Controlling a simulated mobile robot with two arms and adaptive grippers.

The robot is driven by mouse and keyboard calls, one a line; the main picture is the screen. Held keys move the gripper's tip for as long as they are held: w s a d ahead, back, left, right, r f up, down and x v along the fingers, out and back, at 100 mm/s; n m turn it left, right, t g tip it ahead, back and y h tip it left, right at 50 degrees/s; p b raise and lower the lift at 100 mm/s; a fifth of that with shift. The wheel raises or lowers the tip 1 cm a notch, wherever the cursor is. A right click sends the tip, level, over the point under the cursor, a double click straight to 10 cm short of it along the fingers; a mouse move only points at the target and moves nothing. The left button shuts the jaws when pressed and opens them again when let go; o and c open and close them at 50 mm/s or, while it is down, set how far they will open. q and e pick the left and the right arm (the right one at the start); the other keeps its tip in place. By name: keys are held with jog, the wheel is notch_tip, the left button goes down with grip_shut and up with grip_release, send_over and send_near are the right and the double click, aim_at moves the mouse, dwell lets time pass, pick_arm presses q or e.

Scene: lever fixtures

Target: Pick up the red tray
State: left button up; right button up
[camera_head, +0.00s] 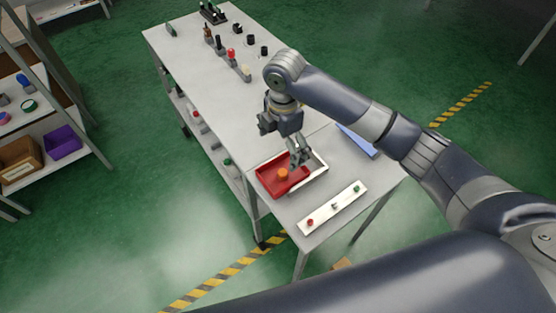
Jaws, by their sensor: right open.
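The red tray (268,179) lies on the near end of the grey table, inside or against a white-rimmed holder (318,170); I cannot tell which. An orange round object (283,174) sits in the tray. My right gripper (297,161) is open and points down over the tray's far right part, with its fingers hiding some of it. Whether the fingers touch the tray is too small to tell. My left gripper is not in view.
A white strip with small coloured knobs (333,207) lies nearer on the table (205,63). A blue flat object (357,141) is at the right edge. Several lever fixtures (231,55) stand along the far part. A shelf with a purple bin (63,141) is at left.

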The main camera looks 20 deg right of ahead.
aim_at(283, 172)
notch_tip(283, 172, down, 4)
jog(key=shift+s+d+r+p, duration=0.1)
jog(key=shift+s+r+p, duration=0.1)
jog(key=shift+p, duration=0.25)
jog(key=shift+w+f, duration=0.1)
jog(key=shift+f, duration=0.3)
jog(key=f, duration=0.1)
jog(key=f+p, duration=0.1)
jog(key=f, duration=0.1)
jog(key=f+p, duration=0.1)
jog(key=f, duration=0.1)
jog(key=shift+s, duration=0.3)
jog(key=shift+f, duration=0.35)
jog(key=shift+w, duration=0.1)
jog(key=c, duration=0.5)
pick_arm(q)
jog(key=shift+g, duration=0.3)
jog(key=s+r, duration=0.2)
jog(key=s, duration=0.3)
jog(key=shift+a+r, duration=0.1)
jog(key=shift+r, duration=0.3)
pick_arm(e)
jog(key=c, duration=0.5)
